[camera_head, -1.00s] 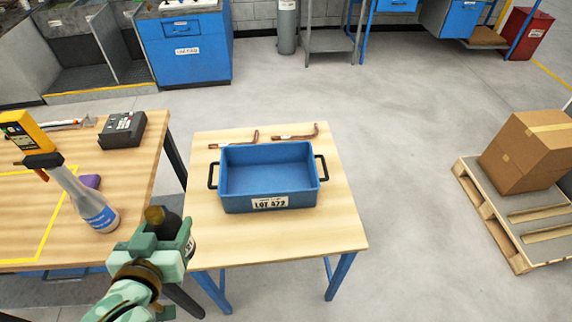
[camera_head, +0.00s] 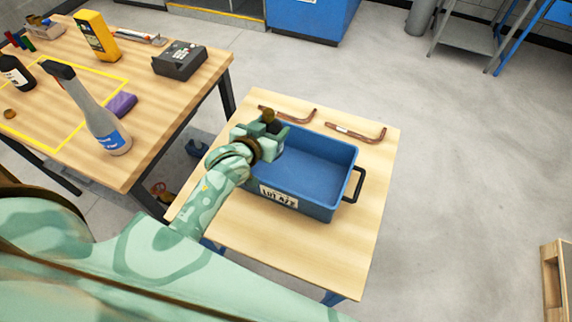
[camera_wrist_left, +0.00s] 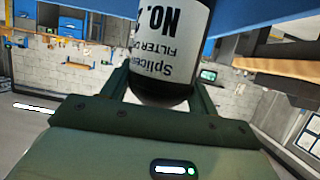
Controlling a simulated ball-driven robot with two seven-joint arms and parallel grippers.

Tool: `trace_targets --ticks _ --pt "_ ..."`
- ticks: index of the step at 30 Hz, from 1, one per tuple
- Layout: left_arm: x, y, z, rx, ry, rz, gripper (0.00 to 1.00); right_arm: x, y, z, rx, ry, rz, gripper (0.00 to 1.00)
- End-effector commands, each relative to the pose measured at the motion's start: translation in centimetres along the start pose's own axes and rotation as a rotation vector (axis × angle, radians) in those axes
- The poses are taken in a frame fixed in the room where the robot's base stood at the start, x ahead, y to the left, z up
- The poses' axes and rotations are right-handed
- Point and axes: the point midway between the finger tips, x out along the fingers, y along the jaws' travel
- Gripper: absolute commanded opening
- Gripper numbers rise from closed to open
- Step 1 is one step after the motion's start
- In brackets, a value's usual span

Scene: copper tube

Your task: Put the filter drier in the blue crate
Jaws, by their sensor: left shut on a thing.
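The filter drier is a dark cylinder with a copper-coloured end (camera_head: 270,116); its white label reading FILTER DRIER (camera_wrist_left: 168,40) faces the left wrist camera. My left gripper (camera_head: 262,138) is shut on it, at the left end of the blue crate. The crate (camera_head: 325,210) stands on a small wooden table with a LOT label on its front, and its inside looks empty where visible. My gripper and forearm cover its left side, so I cannot tell whether the drier is over the rim or inside. My right gripper is out of view.
Two copper tubes (camera_head: 287,113) (camera_head: 356,132) lie behind the crate. The small table (camera_head: 330,260) is bare in front. A gap separates bench and table.

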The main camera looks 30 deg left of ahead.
Motion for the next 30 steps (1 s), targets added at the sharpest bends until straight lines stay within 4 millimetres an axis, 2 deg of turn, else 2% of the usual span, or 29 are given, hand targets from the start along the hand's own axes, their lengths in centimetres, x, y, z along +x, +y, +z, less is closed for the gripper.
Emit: trace_targets --ticks 1,8,12,15,28,29,30 --pt "0.6 0.0 1.3 0.000 -0.002 0.000 0.19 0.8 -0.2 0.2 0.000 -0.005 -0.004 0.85" --pt "1.6 0.0 3.7 0.000 0.001 0.000 0.19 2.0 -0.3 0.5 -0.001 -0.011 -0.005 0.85" --pt "2.5 0.0 6.3 0.000 -0.002 0.001 0.19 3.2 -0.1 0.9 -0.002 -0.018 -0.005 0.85" --pt "3.0 0.0 7.3 0.000 0.000 0.000 0.19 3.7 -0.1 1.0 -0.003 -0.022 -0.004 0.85" --pt "3.1 0.0 7.6 0.000 0.003 0.001 0.19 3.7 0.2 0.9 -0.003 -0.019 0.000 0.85" --pt "3.1 0.0 7.7 0.001 -0.001 0.001 0.68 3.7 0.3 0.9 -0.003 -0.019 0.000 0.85" --pt "3.1 0.0 7.7 0.001 0.000 0.001 0.79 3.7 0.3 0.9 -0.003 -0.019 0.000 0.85"
